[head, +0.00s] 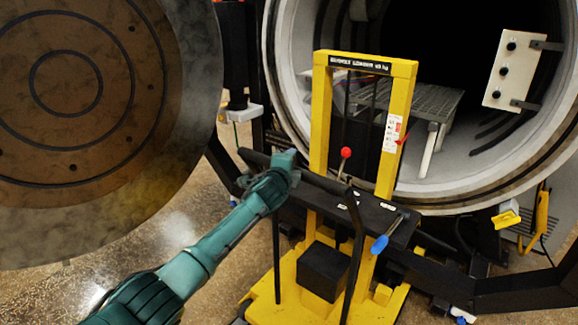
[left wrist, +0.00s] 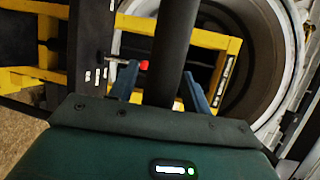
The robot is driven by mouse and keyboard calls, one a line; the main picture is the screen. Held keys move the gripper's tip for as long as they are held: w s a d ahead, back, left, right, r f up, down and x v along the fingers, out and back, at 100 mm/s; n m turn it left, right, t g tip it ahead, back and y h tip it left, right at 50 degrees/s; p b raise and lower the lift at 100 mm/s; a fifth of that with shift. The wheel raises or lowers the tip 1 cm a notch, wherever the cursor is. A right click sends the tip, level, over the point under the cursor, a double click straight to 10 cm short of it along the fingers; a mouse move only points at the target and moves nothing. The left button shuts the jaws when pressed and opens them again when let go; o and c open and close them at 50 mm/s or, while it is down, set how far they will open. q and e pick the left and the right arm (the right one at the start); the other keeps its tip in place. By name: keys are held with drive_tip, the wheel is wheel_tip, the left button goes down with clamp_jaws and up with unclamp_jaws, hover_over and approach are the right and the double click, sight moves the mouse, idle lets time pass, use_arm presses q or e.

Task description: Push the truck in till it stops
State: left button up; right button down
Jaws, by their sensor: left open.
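The truck is a yellow loader with an upright mast frame (head: 320,125), a yellow base (head: 268,302) and a black push bar (head: 325,183) on its near side. It stands in front of the round open furnace chamber (head: 455,200). My left gripper (head: 291,166) is at the push bar, towards its left part. In the left wrist view the two blue fingers (left wrist: 160,88) stand apart on either side of the dark bar (left wrist: 173,45). Whether they touch it cannot be told. My right gripper is not in view.
The big round furnace door (head: 70,85) stands open at the left. A grey grated shelf (head: 410,98) is inside the chamber. A red-knobbed lever (head: 346,153) and a blue-handled lever (head: 380,244) are on the truck. Speckled floor (head: 215,250) is clear at the left.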

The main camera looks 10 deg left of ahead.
use_arm(q)
drive_tip(key=shift+s, duration=0.15)
drive_tip(key=shift+s+a+r, duration=0.1)
drive_tip(key=shift+s, duration=0.15)
drive_tip(key=p+v, duration=0.1)
drive_tip(key=v, duration=1.1)
drive_tip(key=shift+s, duration=0.15)
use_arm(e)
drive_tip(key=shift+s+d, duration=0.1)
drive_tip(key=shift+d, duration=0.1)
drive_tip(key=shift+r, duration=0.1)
